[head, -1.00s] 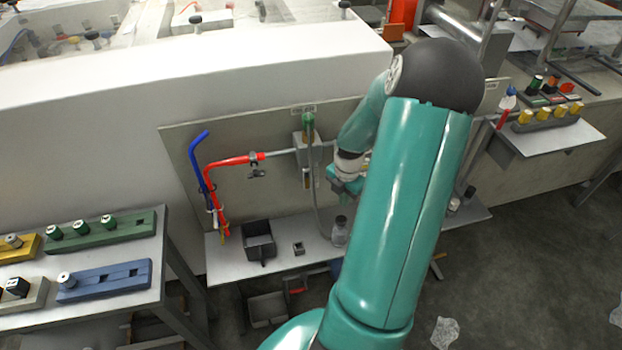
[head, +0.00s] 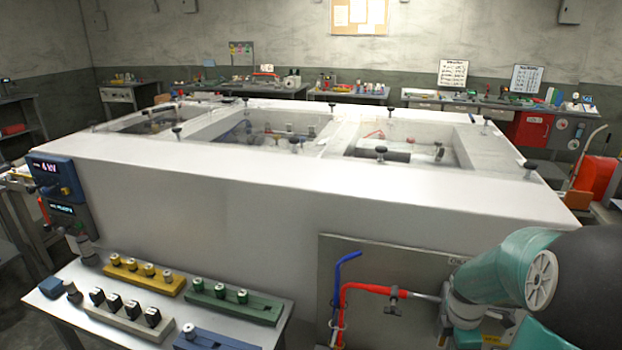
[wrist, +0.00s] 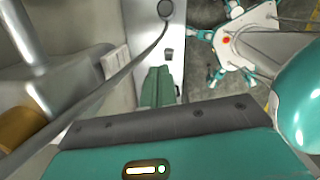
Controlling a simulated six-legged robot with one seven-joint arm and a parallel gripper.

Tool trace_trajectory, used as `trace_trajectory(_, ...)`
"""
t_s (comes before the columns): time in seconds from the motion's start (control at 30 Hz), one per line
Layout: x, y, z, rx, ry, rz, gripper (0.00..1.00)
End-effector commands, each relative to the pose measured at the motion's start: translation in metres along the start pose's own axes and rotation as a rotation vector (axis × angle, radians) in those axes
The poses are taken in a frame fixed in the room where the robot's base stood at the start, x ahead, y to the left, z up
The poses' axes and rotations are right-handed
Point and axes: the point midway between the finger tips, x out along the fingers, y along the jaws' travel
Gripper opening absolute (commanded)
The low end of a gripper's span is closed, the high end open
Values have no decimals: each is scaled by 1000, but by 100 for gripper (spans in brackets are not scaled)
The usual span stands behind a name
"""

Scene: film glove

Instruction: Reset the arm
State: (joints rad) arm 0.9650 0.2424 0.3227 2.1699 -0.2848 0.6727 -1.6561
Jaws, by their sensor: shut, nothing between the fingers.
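My arm shows at the lower right of the head view, bent in front of the grey panel (head: 375,262) on the white tank's side. My gripper (wrist: 160,72) shows in the wrist view as two green fingers side by side, shut and empty. They point away from the camera, above a narrow pale shelf (wrist: 158,12). In the head view the fingers are not clearly visible, as the arm and the picture's edge hide that area.
The white tank (head: 200,200) with several glazed openings fills the middle. A metal table (head: 85,297) with yellow, green and blue racks stands at the lower left. Red and blue pipes (head: 345,290) run along the panel close to my arm. My own legged body shows in the wrist view.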

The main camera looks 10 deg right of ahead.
Motion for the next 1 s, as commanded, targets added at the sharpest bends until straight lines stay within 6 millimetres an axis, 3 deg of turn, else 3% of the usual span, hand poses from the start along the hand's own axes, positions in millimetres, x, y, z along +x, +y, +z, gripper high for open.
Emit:
trace_trajectory(0.1,-47,0,-36,143,-31,59,0)
trace_trajectory(0.27,-101,-13,-83,370,-20,143,0)
trace_trajectory(0.5,-170,-53,-148,705,104,253,0)
trace_trajectory(0.8,-228,-124,-207,1086,390,245,0)
trace_trajectory(1.0,-240,-150,-221,1212,495,187,0)
